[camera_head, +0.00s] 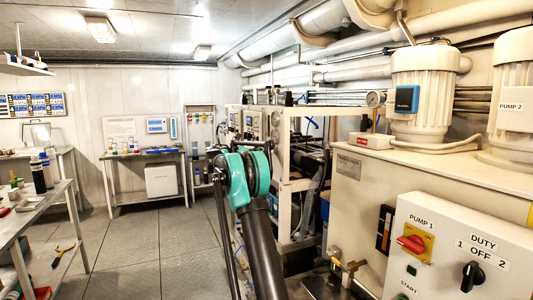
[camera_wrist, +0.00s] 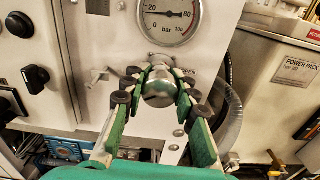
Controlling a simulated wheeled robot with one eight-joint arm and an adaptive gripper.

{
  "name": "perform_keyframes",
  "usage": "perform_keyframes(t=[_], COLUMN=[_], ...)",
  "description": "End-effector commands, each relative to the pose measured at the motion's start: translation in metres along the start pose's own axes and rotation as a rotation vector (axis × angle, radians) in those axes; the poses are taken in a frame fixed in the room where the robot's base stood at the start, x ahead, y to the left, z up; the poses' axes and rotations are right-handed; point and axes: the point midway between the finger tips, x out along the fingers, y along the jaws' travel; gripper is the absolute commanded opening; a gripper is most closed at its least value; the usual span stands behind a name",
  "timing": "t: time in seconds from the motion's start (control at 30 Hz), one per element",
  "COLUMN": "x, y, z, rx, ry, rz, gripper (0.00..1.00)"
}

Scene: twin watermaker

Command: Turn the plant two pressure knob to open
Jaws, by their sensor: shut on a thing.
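The pressure knob (camera_wrist: 159,92), a rounded shiny metal knob, is on a light panel (camera_wrist: 108,110) below a pressure gauge (camera_wrist: 167,14) in the wrist view. My gripper (camera_wrist: 160,76) is shut on the knob, with one green-padded finger on each side of it. A partly covered label, ending in "PEN", is just right of the fingertips. The fingers hide the knob's sides. In the head view my dark arm with teal joints reaches toward the equipment rack (camera_head: 290,125); my gripper and the knob cannot be made out there.
A small metal lever (camera_wrist: 97,77) is left of the knob. Black switches (camera_wrist: 36,76) sit on a panel farther left. A hose (camera_wrist: 232,115) and the power pack cabinet (camera_wrist: 275,75) are at the right. Open floor (camera_head: 150,245) is left of my arm.

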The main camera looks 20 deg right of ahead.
Motion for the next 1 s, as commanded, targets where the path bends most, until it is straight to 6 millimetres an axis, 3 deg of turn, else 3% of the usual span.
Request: perform_keyframes(t=[0.4, 1.0], x=[-0.0011, -0.001], y=[-0.0002, -0.0003], z=[-0.0017, -0.0018], rx=[-0.223, -0.266], ry=[0.003, 0.004], rz=[0.0, -0.001], gripper=[0.0, 0.0])
